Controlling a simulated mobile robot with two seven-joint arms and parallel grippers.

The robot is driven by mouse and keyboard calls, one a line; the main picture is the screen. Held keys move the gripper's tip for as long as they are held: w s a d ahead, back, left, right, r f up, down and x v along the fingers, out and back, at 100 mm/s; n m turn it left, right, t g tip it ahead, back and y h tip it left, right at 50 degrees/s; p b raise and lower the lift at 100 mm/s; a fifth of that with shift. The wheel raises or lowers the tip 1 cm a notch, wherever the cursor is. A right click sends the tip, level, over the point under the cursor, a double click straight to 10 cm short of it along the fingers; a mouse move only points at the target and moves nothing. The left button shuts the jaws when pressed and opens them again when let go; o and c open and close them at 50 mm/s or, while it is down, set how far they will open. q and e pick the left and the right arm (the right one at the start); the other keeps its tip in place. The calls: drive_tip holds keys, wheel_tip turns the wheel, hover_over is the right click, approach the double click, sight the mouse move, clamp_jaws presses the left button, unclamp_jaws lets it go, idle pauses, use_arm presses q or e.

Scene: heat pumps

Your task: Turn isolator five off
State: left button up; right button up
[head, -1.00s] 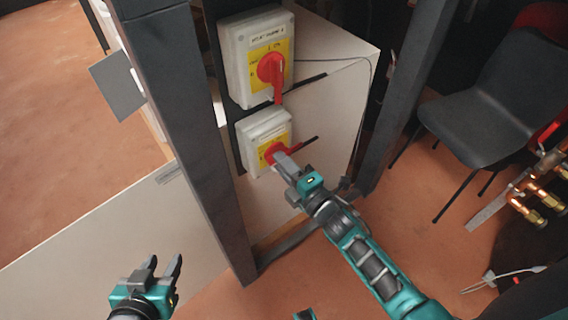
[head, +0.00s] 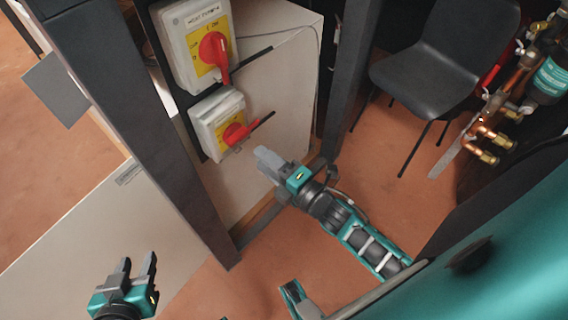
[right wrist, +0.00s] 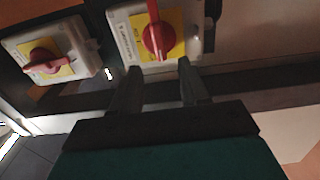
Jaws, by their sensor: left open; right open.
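Two grey isolator boxes with yellow plates and red rotary handles are mounted one above the other; the numbers on their labels are too small to read. The upper isolator (head: 178,50) has its handle (head: 215,52) pointing down. The lower, smaller isolator (head: 207,128) has its handle (head: 238,132) lying sideways, toward the right. My right gripper (head: 264,165) is open and empty, below and right of the lower handle, apart from it. In the right wrist view, its fingers (right wrist: 160,85) point at the lower isolator (right wrist: 124,35), with the upper isolator (right wrist: 83,42) left. My left gripper (head: 138,268) is open and empty at the lower left.
A dark upright post (head: 130,120) stands left of the isolators and another (head: 360,75) stands right. A black chair (head: 440,65) is at the back right. Copper pipes with brass fittings (head: 485,140) are at the right edge. Open floor lies between.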

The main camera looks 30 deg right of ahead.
drive_tip(key=v, duration=0.5)
drive_tip(key=shift+s+d, duration=0.15)
drive_tip(key=shift+s, duration=0.2)
